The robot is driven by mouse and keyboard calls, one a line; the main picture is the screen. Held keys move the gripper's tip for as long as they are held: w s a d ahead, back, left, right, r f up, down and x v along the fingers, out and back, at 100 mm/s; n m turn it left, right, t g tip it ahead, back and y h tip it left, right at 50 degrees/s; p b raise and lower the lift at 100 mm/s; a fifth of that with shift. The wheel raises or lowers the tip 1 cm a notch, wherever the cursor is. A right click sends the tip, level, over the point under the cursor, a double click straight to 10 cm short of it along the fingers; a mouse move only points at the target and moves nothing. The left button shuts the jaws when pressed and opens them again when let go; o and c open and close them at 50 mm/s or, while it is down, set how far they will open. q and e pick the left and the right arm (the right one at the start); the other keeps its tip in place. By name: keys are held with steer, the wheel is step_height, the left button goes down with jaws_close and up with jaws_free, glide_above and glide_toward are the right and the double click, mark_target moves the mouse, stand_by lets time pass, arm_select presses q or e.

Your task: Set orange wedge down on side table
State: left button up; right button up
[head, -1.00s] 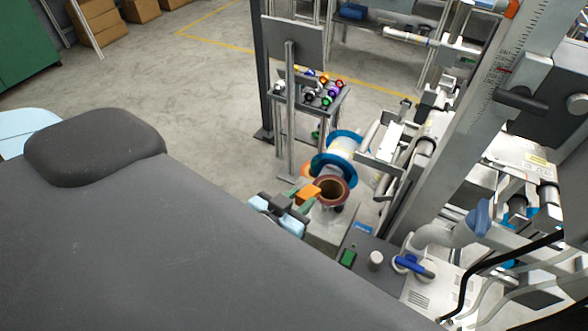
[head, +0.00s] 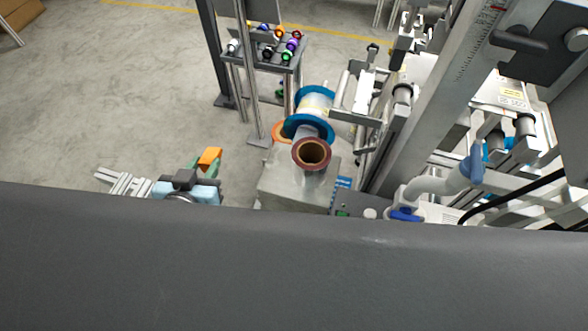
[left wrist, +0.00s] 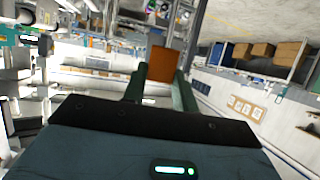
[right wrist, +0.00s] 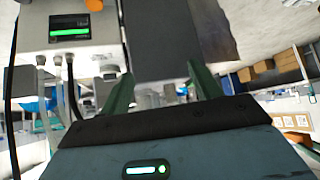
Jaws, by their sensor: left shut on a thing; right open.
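The orange wedge (head: 209,157) is held in my left gripper (head: 206,166), over open floor to the left of the film reels in the head view. In the left wrist view the wedge (left wrist: 161,62) sits between the two green fingers. A low grey metal-topped stand (head: 280,187) is right of the gripper and carries reels; a small shelf table (head: 292,68) with coloured rolls stands behind. I cannot tell which is the side table. My right gripper (right wrist: 162,85) is open and empty in the right wrist view; I cannot make it out in the head view.
A brown-rimmed reel (head: 312,154) and a blue-flanged reel (head: 308,113) stand close together by the grey stand. Metal posts (head: 248,75) rise in front of the shelf table. Machine frames and rollers crowd the right.

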arm_select(q)
step_height(320, 180, down, 6)
steer(key=w+d+b, duration=0.2)
steer(key=w+b, duration=0.1)
arm_select(e)
steer(key=shift+o, duration=0.7)
steer(key=s+f+g, duration=0.1)
steer(key=s+f, duration=0.3)
steer(key=f, duration=0.1)
arm_select(q)
steer(key=m+h+b, duration=0.2)
steer(key=h+b, duration=0.1)
steer(key=b, duration=0.7)
glide_above(279, 177)
step_height(279, 177, down, 4)
steer(key=f, duration=0.1)
step_height(279, 177, down, 13)
steer(key=b, duration=0.3)
steer(key=shift+r+b, duration=0.1)
steer(key=shift+b, duration=0.2)
steer(key=shift+f, duration=0.45)
arm_select(e)
step_height(279, 177, down, 12)
steer(key=s+g, duration=0.1)
steer(key=shift+a+f, duration=0.25)
steer(key=shift+s, duration=0.1)
